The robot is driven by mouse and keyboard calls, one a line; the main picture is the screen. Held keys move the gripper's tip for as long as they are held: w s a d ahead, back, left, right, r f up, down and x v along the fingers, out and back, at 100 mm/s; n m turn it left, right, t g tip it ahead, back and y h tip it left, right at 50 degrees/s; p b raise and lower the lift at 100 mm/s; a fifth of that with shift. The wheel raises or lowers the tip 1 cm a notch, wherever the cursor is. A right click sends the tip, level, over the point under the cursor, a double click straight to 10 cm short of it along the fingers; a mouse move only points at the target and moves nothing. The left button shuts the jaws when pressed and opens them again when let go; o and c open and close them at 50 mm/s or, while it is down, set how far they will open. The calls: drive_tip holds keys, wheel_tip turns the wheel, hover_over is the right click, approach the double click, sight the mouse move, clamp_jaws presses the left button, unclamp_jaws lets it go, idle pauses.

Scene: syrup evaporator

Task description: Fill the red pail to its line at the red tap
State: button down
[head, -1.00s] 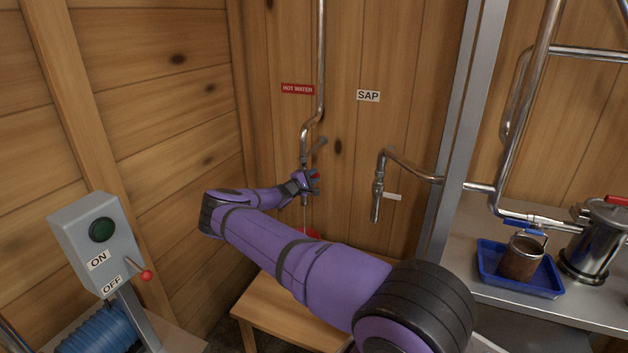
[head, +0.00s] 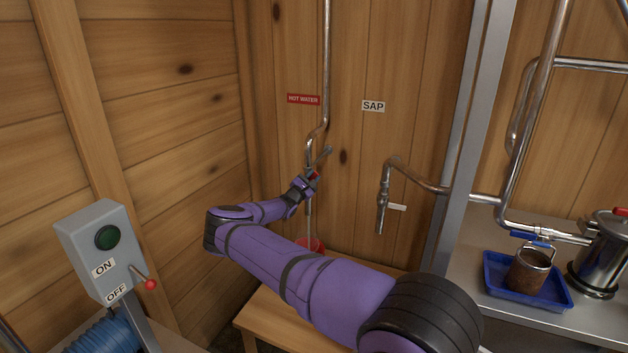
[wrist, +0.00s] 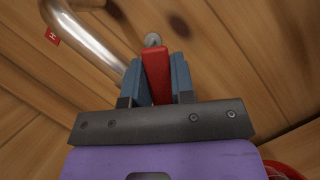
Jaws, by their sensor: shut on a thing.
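The red tap under the HOT WATER sign hangs on a steel pipe (head: 326,70) on the back wall. My gripper (head: 312,177) is at this tap. In the wrist view my gripper (wrist: 156,85) is shut on the tap's red handle (wrist: 155,72), which stands between the two blue-grey jaws. The red pail (head: 310,246) stands below the tap on the wooden bench, partly hidden by my arm. Its edge shows in the wrist view (wrist: 285,171). A thin pale line runs from the tap down to the pail. The pail's line and water level cannot be made out.
A second tap (head: 382,200) under the SAP sign (head: 373,106) is to the right. A control box (head: 100,250) with a red-tipped lever stands at the left. A blue tray (head: 500,290) holds a brown-filled cup (head: 527,270) on the right counter. The wooden bench (head: 265,320) is low in front.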

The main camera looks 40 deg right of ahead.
drive_tip(key=shift+f, duration=0.1)
idle(0.3)
drive_tip(key=c, duration=1)
unclamp_jaws()
drive_tip(key=shift+o, duration=0.2)
drive_tip(key=v, duration=1)
drive_tip(key=shift+a, duration=0.4)
